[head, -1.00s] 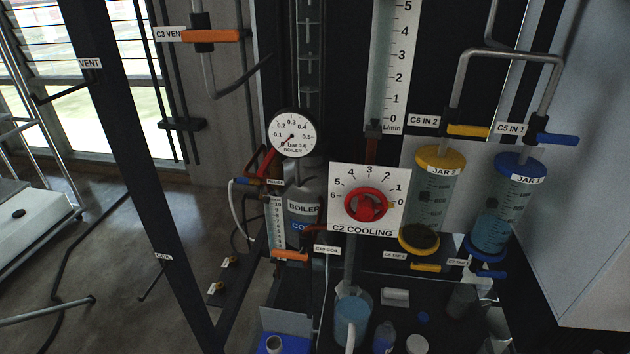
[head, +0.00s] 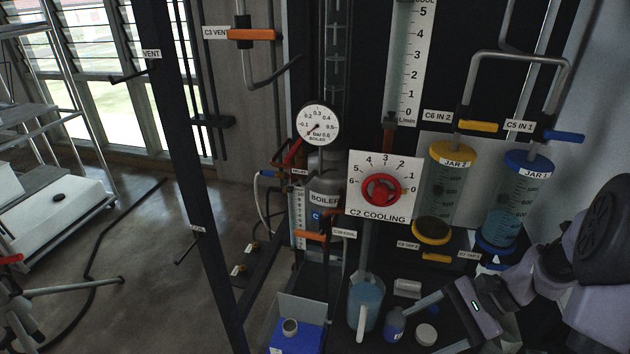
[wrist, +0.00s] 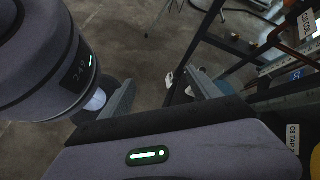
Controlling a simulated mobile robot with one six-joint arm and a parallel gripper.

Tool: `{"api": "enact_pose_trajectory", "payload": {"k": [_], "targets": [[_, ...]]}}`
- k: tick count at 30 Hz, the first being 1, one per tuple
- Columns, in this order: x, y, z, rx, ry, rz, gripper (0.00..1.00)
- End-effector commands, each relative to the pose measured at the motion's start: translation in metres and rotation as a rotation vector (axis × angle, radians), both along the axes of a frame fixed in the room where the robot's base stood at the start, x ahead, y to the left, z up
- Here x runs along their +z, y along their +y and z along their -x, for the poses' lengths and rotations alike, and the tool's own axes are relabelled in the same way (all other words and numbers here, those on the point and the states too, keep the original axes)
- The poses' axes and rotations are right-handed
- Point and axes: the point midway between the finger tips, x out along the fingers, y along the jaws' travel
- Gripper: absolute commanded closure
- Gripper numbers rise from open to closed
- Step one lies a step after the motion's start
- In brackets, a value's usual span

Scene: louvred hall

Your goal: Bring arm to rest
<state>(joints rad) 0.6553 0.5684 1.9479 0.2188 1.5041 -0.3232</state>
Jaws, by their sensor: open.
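My arm reaches in from the right edge in the head view. My gripper (head: 425,330) is low at the right of centre, its two grey fingers apart and pointing left.
The rig stands close ahead, with a red cooling knob (head: 381,190), blue-capped jar (head: 516,200), yellow-capped jar (head: 440,195) and a boiler gauge (head: 317,122). A beaker of blue liquid (head: 365,300) and a blue box (head: 297,335) stand low. Open floor (head: 140,270) lies left.

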Motion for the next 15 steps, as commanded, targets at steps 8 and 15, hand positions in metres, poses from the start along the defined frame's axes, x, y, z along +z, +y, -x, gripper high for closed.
{"api": "enact_pose_trajectory", "payload": {"k": [8, 15], "targets": [[0.128, 0.097, 0.068, 0.403, -0.458, 0.571, 0.28], [0.159, 0.123, 0.113, 0.509, -0.802, 0.779, 0.28]]}}
